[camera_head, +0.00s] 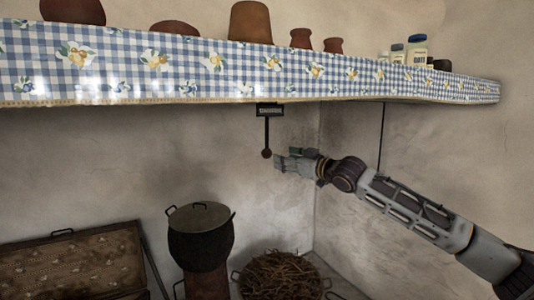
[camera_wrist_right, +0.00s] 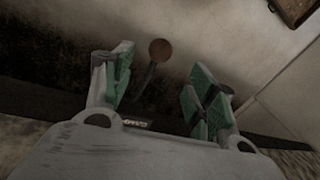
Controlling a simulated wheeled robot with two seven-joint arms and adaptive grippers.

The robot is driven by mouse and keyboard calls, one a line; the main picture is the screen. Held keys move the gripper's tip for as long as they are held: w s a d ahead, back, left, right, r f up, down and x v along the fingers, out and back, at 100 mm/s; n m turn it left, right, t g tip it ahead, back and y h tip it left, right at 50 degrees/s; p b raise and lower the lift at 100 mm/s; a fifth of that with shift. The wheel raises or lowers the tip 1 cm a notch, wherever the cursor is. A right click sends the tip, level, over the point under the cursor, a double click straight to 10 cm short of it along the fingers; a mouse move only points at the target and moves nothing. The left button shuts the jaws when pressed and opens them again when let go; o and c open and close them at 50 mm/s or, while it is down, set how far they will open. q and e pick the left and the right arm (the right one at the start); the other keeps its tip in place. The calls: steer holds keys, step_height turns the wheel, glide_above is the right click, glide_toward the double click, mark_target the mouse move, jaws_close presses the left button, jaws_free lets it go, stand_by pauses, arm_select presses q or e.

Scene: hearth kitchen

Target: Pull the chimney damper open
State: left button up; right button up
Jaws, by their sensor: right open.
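The chimney damper handle (camera_head: 267,135) is a thin dark rod with a round brown knob at its lower end, hanging from a small dark plate (camera_head: 270,109) under the mantel shelf. My right gripper (camera_head: 281,163) is just right of the knob and slightly lower. In the right wrist view, the knob (camera_wrist_right: 160,50) and its rod show in the gap between the green-padded fingers of the right gripper (camera_wrist_right: 160,72), nearer the left finger. The fingers are open, with the knob apparently beyond their tips. I cannot tell whether they touch it. My left gripper is out of view.
A mantel shelf with a blue checked cloth (camera_head: 140,70) crosses above my right arm, bearing clay pots and small jars (camera_head: 416,48). A thin dark cord (camera_head: 381,135) hangs behind the arm. Below stand a lidded black pot (camera_head: 201,250), a twig basket (camera_head: 278,275) and an open chest (camera_head: 75,268).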

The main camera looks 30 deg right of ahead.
mark_target(270, 154)
steer(key=shift+p+x, duration=1.5)
steer(key=shift+x, duration=2.8)
steer(key=shift+p+x, duration=0.3)
steer(key=shift+x, duration=0.75)
steer(key=shift+c, duration=0.5)
jaws_close()
